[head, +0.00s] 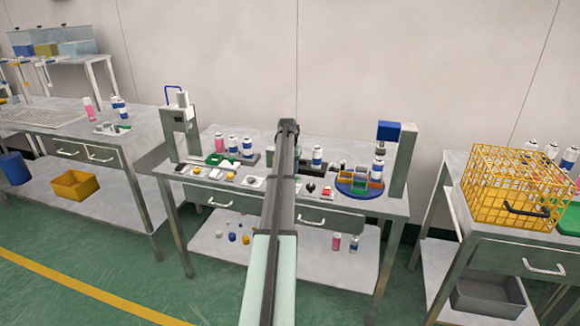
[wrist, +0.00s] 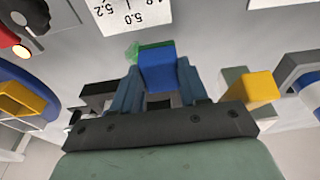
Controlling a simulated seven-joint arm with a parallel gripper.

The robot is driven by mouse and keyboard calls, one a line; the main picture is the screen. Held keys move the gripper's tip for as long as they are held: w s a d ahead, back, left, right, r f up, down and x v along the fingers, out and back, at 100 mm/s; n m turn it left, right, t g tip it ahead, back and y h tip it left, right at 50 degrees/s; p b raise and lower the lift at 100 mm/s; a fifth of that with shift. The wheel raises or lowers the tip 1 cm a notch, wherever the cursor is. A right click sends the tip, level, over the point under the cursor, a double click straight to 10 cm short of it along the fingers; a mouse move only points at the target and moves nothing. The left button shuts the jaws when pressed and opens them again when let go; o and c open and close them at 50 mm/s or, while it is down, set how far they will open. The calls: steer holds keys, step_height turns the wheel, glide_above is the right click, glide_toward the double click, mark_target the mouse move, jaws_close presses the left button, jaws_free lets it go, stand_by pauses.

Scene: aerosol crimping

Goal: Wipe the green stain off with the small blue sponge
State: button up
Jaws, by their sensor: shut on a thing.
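In the wrist view, my gripper (wrist: 158,84) has its two blue-grey fingers closed on the sides of the small blue sponge (wrist: 157,66). A green, partly see-through patch, which looks like the green stain (wrist: 133,50), shows at the sponge's far edge and to its left, beside a white printed card. The sponge covers part of this patch. I cannot tell whether the sponge touches the surface. In the head view, my arm hides the gripper, sponge and stain.
The white card (wrist: 122,14) bears printed numbers. A yellow block (wrist: 258,88) stands close right of the gripper. A blue turntable (head: 347,190) with coloured bins stands on the bench at right. Bottles and presses surround the work area; the bench's front strip (head: 355,206) is fairly clear.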

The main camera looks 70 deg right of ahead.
steer(key=shift+f, duration=1)
stand_by(0.6)
steer(key=shift+s, duration=3.05)
steer(key=shift+w+r, duration=0.1)
steer(key=shift+w, duration=3)
